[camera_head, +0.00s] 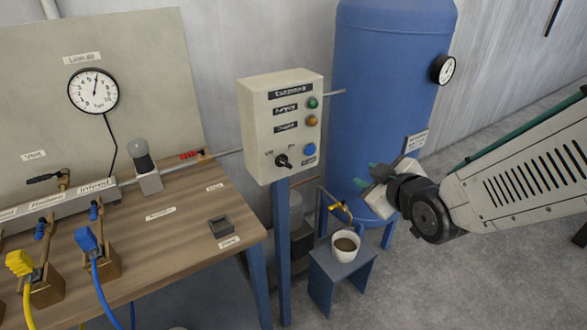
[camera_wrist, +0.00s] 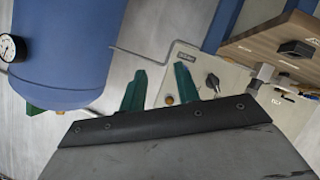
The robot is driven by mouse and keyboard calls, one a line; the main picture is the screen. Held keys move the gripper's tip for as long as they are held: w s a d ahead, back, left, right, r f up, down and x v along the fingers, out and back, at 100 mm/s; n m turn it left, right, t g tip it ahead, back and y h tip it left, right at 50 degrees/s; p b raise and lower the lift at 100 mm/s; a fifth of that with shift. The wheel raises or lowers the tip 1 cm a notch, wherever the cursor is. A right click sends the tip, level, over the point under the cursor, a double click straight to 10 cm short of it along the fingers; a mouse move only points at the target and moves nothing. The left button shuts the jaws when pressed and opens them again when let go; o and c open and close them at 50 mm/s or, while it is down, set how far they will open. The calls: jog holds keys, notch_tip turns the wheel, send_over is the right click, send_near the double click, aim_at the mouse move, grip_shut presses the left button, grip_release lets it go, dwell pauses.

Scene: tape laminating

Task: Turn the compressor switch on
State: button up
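The cream control box (camera_head: 255,130) stands on a blue post. Its black rotary switch (camera_head: 283,161) is low on the front face, with small labels above it that I cannot read surely. Green, orange and blue round buttons or lamps run down the face's right side. In the wrist view, the switch (camera_wrist: 212,82) shows on the box face (camera_wrist: 186,62), right of both fingers. My gripper (camera_head: 367,176) is to the right of the box, in front of the blue tank, apart from the switch. Its green fingers (camera_wrist: 160,88) are spread, with nothing between them.
The blue tank (camera_head: 385,70) with a gauge (camera_head: 443,68) stands behind my gripper. A small blue stool (camera_head: 345,262) holds a white cup (camera_head: 345,246) below. The wooden workbench (camera_head: 185,235) with hoses and fittings is left of the box. Thin pipes leave the box sideways.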

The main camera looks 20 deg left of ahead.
aim_at(286, 165)
jog(key=s+a+f+n+y, duration=0.1)
jog(key=s+a+n+y, duration=0.15)
jog(key=a, duration=0.35)
jog(key=s+a+f+n+y, duration=0.1)
jog(key=s+a+n+y, duration=0.1)
jog(key=a+n+y, duration=0.3)
jog(key=w+a, duration=0.1)
jog(key=a, duration=0.1)
jog(key=w+a+m, duration=0.1)
jog(key=w+a, duration=0.1)
jog(key=w+a+m+h, duration=0.1)
jog(key=w+a, duration=0.1)
jog(key=shift+a, duration=0.25)
jog(key=shift+t, duration=0.3)
grip_shut()
